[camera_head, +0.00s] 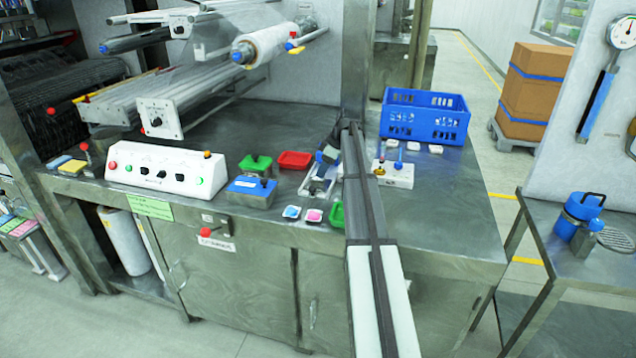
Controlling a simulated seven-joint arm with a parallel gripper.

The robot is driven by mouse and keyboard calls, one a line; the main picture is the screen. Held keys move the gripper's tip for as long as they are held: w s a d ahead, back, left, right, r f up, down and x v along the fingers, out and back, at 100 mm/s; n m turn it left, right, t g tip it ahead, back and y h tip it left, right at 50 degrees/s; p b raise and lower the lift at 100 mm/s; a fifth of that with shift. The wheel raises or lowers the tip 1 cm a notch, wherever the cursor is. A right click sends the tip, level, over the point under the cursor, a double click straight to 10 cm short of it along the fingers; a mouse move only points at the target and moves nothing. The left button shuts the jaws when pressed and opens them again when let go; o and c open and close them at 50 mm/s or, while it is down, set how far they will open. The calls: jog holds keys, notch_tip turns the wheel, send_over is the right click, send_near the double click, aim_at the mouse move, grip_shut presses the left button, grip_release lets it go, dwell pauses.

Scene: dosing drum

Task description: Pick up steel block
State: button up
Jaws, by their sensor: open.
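A small grey metallic piece (318,184), which looks like the steel block, lies on the steel bench top just left of my arm. It is small in this view and partly covered, so its exact shape is hard to tell. My gripper (326,158) is the dark end with a bluish patch, just above and behind this piece. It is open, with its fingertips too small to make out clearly. I cannot tell whether it touches the piece. My long arm hides the bench to the right of it.
A white block with knobs (393,174) stands right of my arm. A blue crate (424,115) is behind. The bench's front right is clear.

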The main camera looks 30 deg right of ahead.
aim_at(318, 179)
jog(key=x, duration=0.4)
jog(key=shift+c, duration=0.3)
grip_shut()
